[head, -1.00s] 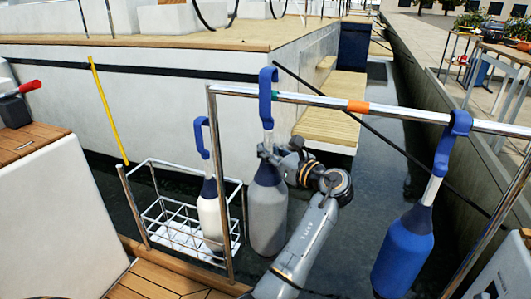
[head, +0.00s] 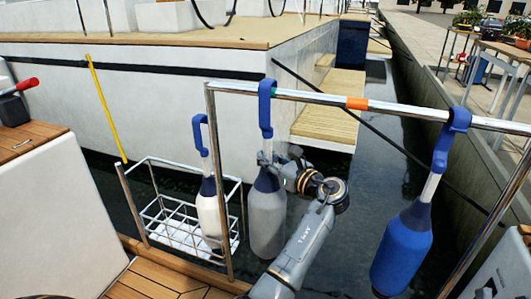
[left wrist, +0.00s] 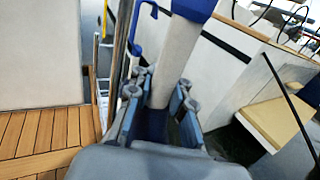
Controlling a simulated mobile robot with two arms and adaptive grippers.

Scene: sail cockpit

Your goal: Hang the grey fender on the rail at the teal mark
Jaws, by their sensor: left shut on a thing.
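The grey fender (head: 267,222) hangs upright at the rail (head: 310,98), with its blue hook (head: 265,105) at rail height. The hook's top shows just above the rail, immediately left of the teal mark (head: 279,95) and perhaps partly covering it. I cannot tell whether the rail bears its weight. My left gripper (head: 270,162) is shut on the fender's pale neck below the hook. In the left wrist view the fingers (left wrist: 160,105) close around the neck (left wrist: 176,55). My right gripper is out of view.
A blue fender (head: 402,252) hangs on the rail to the right, beyond an orange mark (head: 356,103). A white fender (head: 209,215) with a blue hook stands in a wire basket (head: 157,212) left of the rail's post (head: 218,190). Open water lies behind the rail.

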